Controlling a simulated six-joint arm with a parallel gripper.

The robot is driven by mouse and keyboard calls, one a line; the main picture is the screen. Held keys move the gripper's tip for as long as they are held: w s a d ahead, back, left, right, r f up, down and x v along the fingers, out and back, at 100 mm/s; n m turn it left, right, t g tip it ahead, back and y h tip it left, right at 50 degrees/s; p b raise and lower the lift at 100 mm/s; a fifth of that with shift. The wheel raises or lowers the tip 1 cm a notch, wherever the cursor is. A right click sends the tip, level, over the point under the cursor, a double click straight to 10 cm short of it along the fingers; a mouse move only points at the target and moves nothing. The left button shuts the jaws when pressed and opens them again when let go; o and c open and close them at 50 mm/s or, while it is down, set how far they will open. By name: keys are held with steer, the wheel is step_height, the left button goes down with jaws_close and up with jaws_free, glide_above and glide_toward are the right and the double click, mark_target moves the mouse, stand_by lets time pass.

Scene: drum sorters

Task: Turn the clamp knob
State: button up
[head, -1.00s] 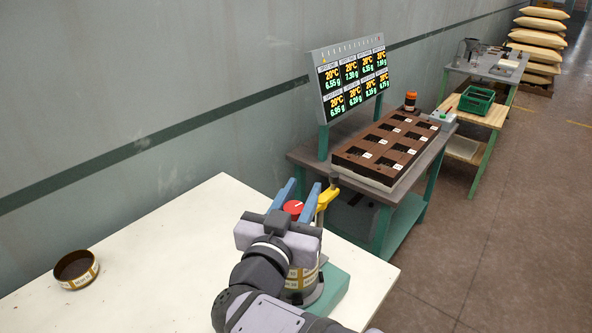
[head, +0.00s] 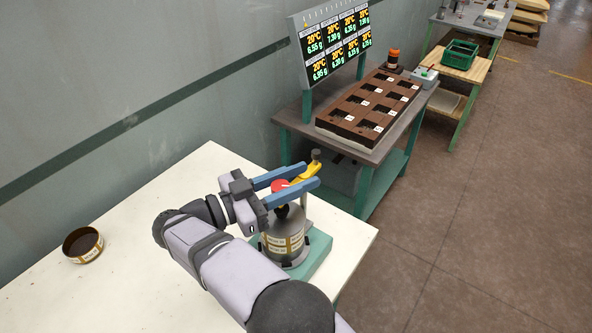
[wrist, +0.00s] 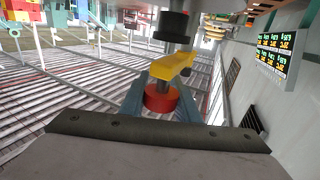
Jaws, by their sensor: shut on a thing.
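The red clamp knob (head: 280,186) sits above a grey drum (head: 284,238) with yellow-and-white labels. The drum stands on a green base (head: 318,254) on the white table. My gripper (head: 296,176) has its two blue fingers on either side of the knob and is shut on it, reaching in from the left. The wrist view shows the red knob (wrist: 161,98) between the fingers. A yellow clamp arm (head: 308,172) with a dark end piece lies just beyond the knob. It also shows in the wrist view (wrist: 172,66). My fingers hide part of the knob.
A round open tin (head: 83,246) stands at the left of the white table (head: 130,290). Behind is a bench with a brown compartment tray (head: 345,127) and a display board (head: 337,45). A green crate (head: 460,54) stands farther off.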

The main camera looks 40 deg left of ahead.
steer(key=shift+d+r+m+g+h, duration=0.1)
steer(key=shift+d+m+g+h, duration=0.15)
steer(key=shift+m+h, duration=0.35)
steer(key=shift+a, duration=0.1)
steer(key=o, duration=1)
steer(key=shift+o, duration=0.2)
steer(key=shift+s, duration=0.1)
step_height(320, 180, up, 10)
steer(key=b, duration=0.1)
